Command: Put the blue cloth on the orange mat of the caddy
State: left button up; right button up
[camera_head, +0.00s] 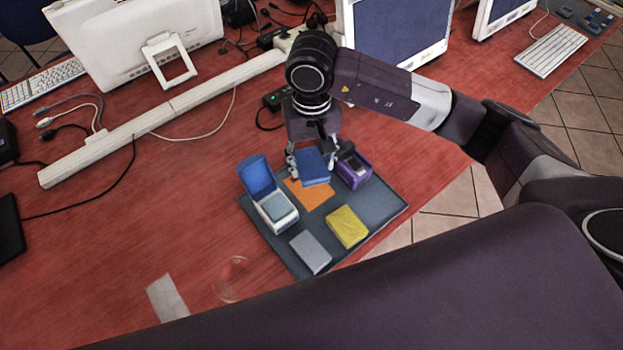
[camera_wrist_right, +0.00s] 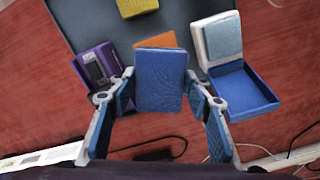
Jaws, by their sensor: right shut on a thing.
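My right gripper (camera_head: 314,160) is shut on the blue cloth (camera_head: 313,170), a folded block-like piece. In the right wrist view the cloth (camera_wrist_right: 160,85) sits between the two fingers of the gripper (camera_wrist_right: 159,80). The orange mat (camera_head: 309,197) lies on the dark grey caddy (camera_head: 385,212). The cloth covers the mat's far part in the head view, and a strip of the mat (camera_wrist_right: 157,40) shows past the cloth in the wrist view. I cannot tell how high the cloth is above the mat. My left gripper is not in view.
On the caddy, a white box with an open blue lid (camera_head: 257,176) stands left of the mat and a purple box (camera_head: 355,172) right. A yellow block (camera_head: 347,227) and a grey block (camera_head: 311,251) lie nearer. Cables and a power strip (camera_head: 130,133) lie behind left.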

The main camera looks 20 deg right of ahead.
aim_at(311, 164)
notch_tip(311, 164, down, 9)
jog(key=shift+p, duration=0.55)
jog(key=o, duration=1)
jog(key=shift+r, duration=0.15)
notch_tip(311, 164, up, 10)
jog(key=b, duration=0.2)
jog(key=shift+w+r+b, duration=0.1)
jog(key=shift+r+b, duration=0.05)
jog(key=shift+b, duration=0.15)
jog(key=shift+r, duration=0.75)
